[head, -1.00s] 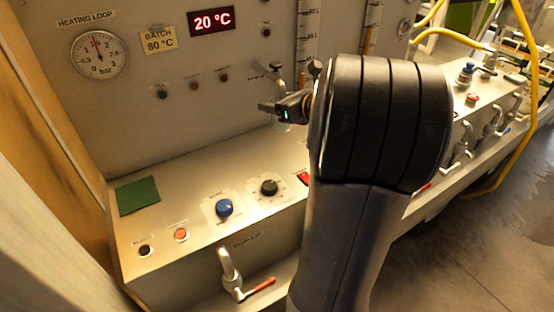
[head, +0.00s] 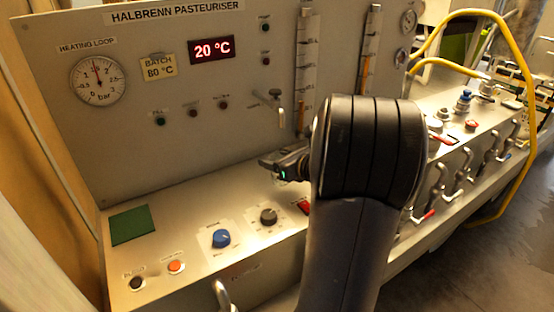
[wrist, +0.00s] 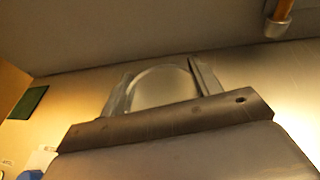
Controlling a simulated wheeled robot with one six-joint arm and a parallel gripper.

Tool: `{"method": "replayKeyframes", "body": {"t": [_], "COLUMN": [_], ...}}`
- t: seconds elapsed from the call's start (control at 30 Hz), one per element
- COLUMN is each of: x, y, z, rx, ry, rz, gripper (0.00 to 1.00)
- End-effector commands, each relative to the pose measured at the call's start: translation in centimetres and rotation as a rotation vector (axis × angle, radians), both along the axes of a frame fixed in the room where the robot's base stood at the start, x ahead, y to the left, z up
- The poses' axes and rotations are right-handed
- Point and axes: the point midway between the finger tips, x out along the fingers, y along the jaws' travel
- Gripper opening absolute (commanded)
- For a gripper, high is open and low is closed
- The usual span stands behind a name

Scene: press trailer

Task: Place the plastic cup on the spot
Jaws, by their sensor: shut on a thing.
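A clear plastic cup (wrist: 163,86) is between the fingers of my gripper (head: 275,164) in the wrist view. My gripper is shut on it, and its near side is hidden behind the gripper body. In the head view only a faint part of the cup shows below the fingers, above the console top and below the tap (head: 272,106). A flat green square (head: 131,225), the likely spot, lies on the left end of the console top. It also shows at the left of the wrist view (wrist: 29,103). My gripper is right of it and apart from it.
A blue knob (head: 221,238), a black knob (head: 268,216), an orange button (head: 176,267) and a black button (head: 137,283) stand up from the console. The upright panel (head: 180,90) rises behind. The console top between green square and panel looks clear.

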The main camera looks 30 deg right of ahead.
Motion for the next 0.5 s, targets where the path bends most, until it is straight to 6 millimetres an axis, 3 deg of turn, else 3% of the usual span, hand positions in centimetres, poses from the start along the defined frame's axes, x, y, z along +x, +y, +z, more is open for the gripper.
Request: {"method": "replayKeyframes", "body": {"t": [0.3, 0.33, 0.5], "x": [0.00, 0.00, 0.00], "y": [0.01, 0.01, 0.01], "z": [-0.49, -0.31, -0.28], "rx": [0.000, 0.000, 0.000], "ry": [0.000, 0.000, 0.000], "rz": [0.000, 0.000, 0.000], "gripper": [0.38, 0.62, 0.76]}}
